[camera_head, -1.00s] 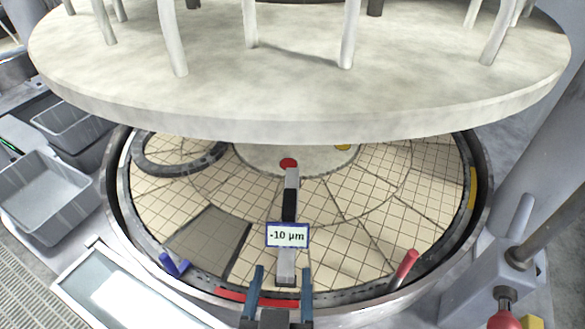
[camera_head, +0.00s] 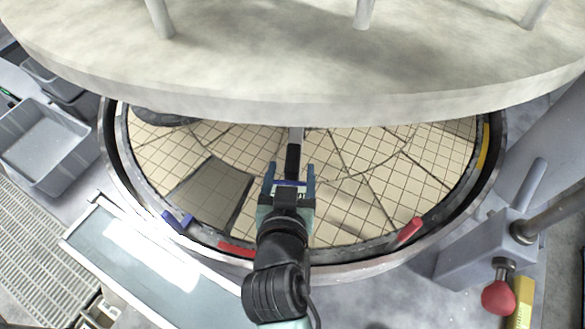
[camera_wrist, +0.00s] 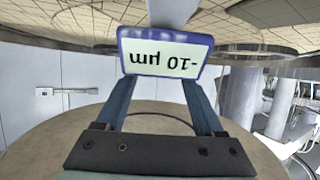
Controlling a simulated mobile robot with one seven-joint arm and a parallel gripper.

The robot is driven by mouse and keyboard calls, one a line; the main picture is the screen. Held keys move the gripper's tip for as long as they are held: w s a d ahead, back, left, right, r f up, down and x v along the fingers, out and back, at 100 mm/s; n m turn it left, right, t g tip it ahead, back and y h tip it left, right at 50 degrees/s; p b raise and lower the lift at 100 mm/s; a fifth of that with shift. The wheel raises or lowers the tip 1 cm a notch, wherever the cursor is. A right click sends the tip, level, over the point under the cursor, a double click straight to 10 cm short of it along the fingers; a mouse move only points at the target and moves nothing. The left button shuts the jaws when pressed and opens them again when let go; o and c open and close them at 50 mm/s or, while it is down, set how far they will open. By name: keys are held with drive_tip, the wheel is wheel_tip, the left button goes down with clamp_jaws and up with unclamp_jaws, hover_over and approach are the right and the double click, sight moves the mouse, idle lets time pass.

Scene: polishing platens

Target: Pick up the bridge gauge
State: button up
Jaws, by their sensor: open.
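The bridge gauge (camera_head: 292,160) is a narrow grey bar with a black middle section, lying radially across the tiled lower platen (camera_head: 370,195). Its near part and most of its blue-framed display are hidden behind my gripper (camera_head: 290,170) in the head view. In the wrist view the display (camera_wrist: 165,53) reads -10 µm upside down, just beyond my fingertips (camera_wrist: 160,82). My gripper is open, with one finger on each side of the gauge line, and holds nothing. I cannot tell whether a finger touches the gauge.
The large pale upper plate (camera_head: 290,95) overhangs the far side of the platen. A blue piece (camera_head: 178,220), a red strip (camera_head: 237,249) and a red peg (camera_head: 410,231) sit along the near rim (camera_head: 350,262). Grey bins (camera_head: 40,150) stand at left.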

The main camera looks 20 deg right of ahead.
sight(292, 160)
drive_tip(key=shift+p+x, duration=0.65)
drive_tip(key=shift+x, duration=1.85)
clamp_jaws()
drive_tip(key=shift+r, duration=0.15)
